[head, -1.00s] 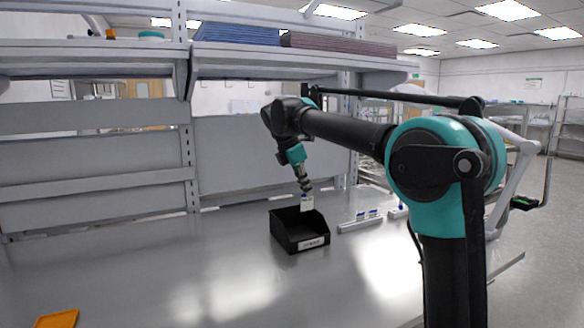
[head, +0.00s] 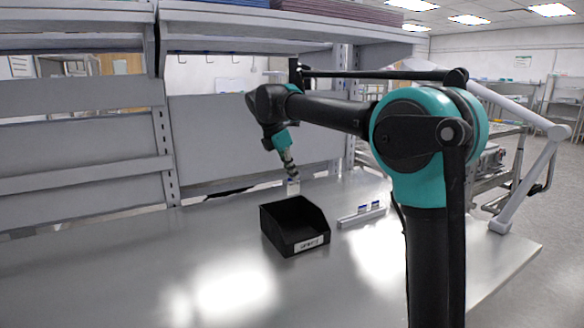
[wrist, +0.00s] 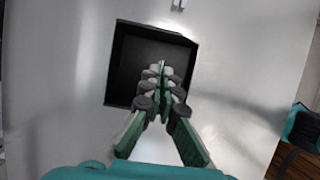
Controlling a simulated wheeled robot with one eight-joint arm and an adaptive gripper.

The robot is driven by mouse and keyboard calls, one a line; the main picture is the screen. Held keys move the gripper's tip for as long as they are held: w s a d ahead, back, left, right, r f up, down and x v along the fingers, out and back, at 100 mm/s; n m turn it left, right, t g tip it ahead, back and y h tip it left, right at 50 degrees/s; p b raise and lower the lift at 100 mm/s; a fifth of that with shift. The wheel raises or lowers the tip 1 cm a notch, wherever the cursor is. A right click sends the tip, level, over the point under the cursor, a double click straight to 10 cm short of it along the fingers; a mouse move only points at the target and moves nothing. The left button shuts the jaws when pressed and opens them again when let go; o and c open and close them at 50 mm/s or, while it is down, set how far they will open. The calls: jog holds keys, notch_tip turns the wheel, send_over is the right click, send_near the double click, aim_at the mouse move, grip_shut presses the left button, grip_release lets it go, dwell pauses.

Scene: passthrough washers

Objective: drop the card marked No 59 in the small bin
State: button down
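My gripper (head: 291,176) hangs from the arm, pointing down above the black small bin (head: 282,240). It is shut on a small white card (head: 293,188) with a blue mark near its top. The card is above the bin's back rim in the head view, and its print is too small to read. In the wrist view my gripper (wrist: 160,76) has its fingertips together over the open bin (wrist: 121,60), with the card seen thinly, edge-on, between them. The bin's visible inside looks dark and empty. Its front label is unreadable.
A pale holder (head: 352,221) with small blue-topped cards (head: 368,207) stands right of the bin. The grey bench (head: 150,260) is clear to the left and in front. A shelf (head: 270,32) runs above the back of the bench.

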aim_at(292, 186)
jog(key=shift+f, duration=2.35)
jog(key=c, duration=2.3)
grip_release()
jog(key=o, duration=1.1)
jog(key=shift+o, duration=0.2)
jog(key=shift+r, duration=3)
